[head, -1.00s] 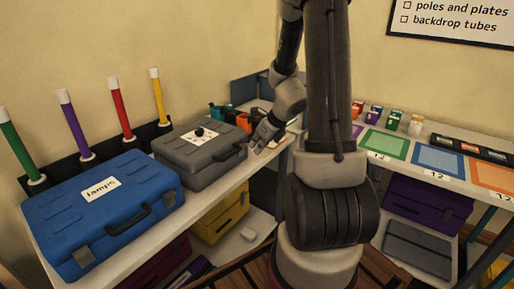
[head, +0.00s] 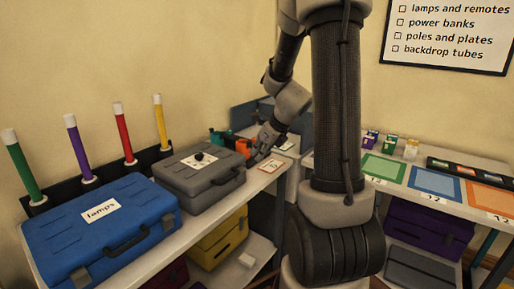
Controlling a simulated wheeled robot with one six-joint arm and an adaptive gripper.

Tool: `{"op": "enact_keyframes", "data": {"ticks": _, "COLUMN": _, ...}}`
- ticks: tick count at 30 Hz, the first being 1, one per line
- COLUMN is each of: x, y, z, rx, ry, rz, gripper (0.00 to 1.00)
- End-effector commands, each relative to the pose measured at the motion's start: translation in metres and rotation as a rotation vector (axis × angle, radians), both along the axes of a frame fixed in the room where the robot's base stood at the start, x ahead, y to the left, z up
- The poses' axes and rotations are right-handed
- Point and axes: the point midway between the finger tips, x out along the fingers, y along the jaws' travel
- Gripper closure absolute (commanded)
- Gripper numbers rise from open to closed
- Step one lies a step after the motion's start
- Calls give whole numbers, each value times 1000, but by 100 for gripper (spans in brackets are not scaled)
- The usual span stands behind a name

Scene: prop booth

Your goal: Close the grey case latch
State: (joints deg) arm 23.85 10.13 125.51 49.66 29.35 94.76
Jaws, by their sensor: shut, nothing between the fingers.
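The grey case (head: 200,176) lies shut-lidded on the left shelf, with a white label and a small black knob on top and a handle on its front. Its latch is too small to make out, so I cannot tell how it stands. My gripper (head: 256,157) is shut and empty, just to the right of the case's right end, apart from it as far as I can see. My arm reaches down to it from the upper middle.
A blue case (head: 100,232) labelled lamps lies left of the grey case. Several coloured tubes (head: 124,132) stand behind. Orange and teal items (head: 232,141) sit just behind my gripper. A second table (head: 400,182) with coloured mats is at right.

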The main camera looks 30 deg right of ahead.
Motion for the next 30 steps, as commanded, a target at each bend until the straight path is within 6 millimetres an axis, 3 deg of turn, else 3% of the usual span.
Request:
{"op": "enact_keyframes", "data": {"ticks": 7, "x": 7, "y": 3, "z": 21, "rx": 0, "ry": -1, "rz": 1, "gripper": 100}}
{"op": "enact_keyframes", "data": {"ticks": 24, "x": 7, "y": 3, "z": 22, "rx": -2, "ry": -1, "rz": 3, "gripper": 100}}
{"op": "enact_keyframes", "data": {"ticks": 28, "x": 6, "y": 5, "z": 22, "rx": -49, "ry": -16, "rz": 99, "gripper": 100}}
{"op": "enact_keyframes", "data": {"ticks": 30, "x": 1, "y": 7, "z": 20, "rx": -112, "ry": -26, "rz": 242, "gripper": 100}}
